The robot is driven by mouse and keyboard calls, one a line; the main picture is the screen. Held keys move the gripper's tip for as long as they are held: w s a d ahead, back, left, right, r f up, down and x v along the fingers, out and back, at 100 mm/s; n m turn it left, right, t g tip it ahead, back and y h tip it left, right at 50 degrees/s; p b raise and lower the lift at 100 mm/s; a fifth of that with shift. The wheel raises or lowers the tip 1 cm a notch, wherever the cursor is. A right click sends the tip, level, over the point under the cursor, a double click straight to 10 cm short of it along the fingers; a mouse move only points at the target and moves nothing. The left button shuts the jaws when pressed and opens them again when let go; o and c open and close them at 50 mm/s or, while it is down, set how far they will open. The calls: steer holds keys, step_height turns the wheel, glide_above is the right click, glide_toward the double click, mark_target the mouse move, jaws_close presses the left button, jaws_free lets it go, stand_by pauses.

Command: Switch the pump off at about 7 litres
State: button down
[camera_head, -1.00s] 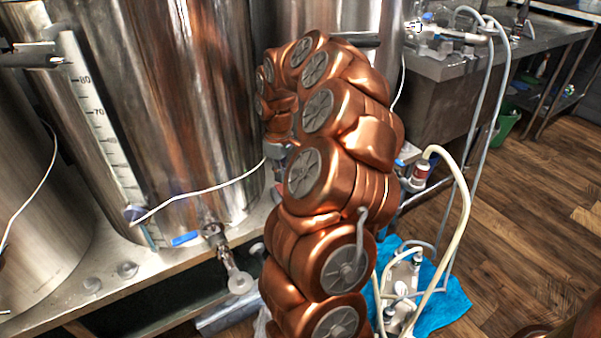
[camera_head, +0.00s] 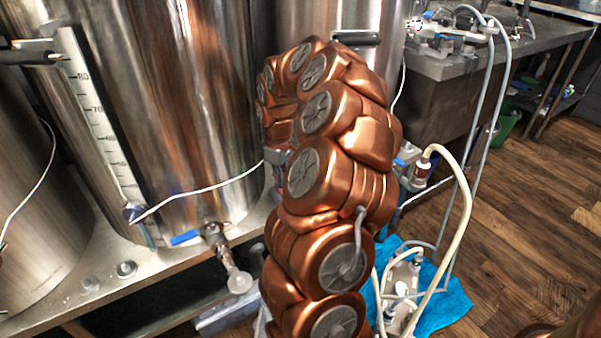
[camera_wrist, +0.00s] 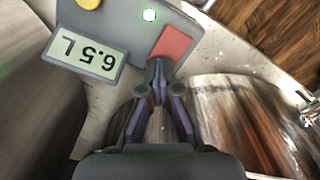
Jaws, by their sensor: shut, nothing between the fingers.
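In the wrist view a grey control box (camera_wrist: 118,30) has a display (camera_wrist: 85,56) that reads 6.5 L, upside down in the picture. Part of a yellow button (camera_wrist: 89,3) shows at the top edge. My gripper (camera_wrist: 158,72) is shut and empty, its tips just below the red button in the picture. I cannot tell whether they touch it. In the head view my copper arm hides the box and the gripper.
A large steel tank (camera_head: 190,90) with a scale (camera_head: 95,110) stands on a bench (camera_head: 120,265), with a valve (camera_head: 217,240) low on its front. A pump-like unit with hoses (camera_head: 402,285) rests on a blue cloth (camera_head: 452,300). Wooden floor (camera_head: 510,225) is open at right.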

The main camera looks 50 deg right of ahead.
steer(key=shift+f, duration=0.1)
steer(key=shift+r+p, duration=1.5)
steer(key=shift+r, duration=1.5)
steer(key=shift+s, duration=0.1)
